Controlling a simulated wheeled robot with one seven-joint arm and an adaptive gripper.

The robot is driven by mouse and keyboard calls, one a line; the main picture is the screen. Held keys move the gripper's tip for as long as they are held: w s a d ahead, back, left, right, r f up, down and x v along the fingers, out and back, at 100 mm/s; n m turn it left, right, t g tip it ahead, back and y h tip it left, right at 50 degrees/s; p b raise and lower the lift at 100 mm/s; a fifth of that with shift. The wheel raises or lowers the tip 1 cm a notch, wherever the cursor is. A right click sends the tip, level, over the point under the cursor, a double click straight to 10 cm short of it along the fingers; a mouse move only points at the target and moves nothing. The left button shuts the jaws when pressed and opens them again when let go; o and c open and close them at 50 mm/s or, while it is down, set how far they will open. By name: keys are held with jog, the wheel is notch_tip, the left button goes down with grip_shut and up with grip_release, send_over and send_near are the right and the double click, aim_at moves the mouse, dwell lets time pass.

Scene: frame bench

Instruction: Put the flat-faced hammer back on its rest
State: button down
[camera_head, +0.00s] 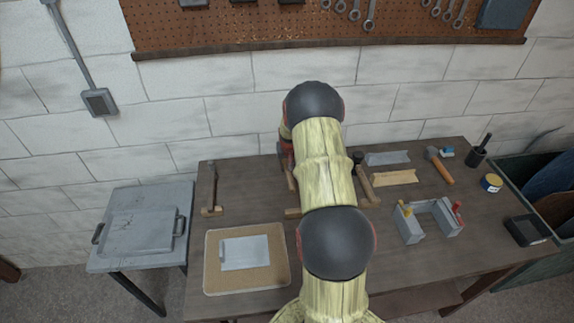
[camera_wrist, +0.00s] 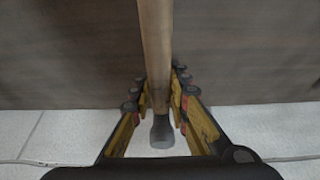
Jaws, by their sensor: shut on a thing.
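In the wrist view my gripper (camera_wrist: 159,82) has its two fingers closed around a long wooden handle with a grey end, which I take to be the flat-faced hammer (camera_wrist: 154,45). The handle runs up out of the picture, so the whole tool does not show. In the head view my arm hides the gripper and most of the bench's middle. Wooden pieces that may be parts of a rest (camera_head: 367,187) show beside the arm. At the bench's left, a dark upright tool (camera_head: 212,185) stands on a small wooden base.
A tan board (camera_head: 213,282) with a grey plate lies front left. An orange-handled hammer (camera_head: 441,168), grey blocks (camera_head: 408,226), a yellow-blue tin (camera_head: 491,183) and a black box (camera_head: 524,230) occupy the right. A grey side table (camera_head: 120,262) stands left. Bare wood shows at front right.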

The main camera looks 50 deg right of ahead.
jog(key=shift+f, duration=0.15)
jog(key=c, duration=1.6)
grip_release()
jog(key=shift+c, duration=0.2)
jog(key=v, duration=1.2)
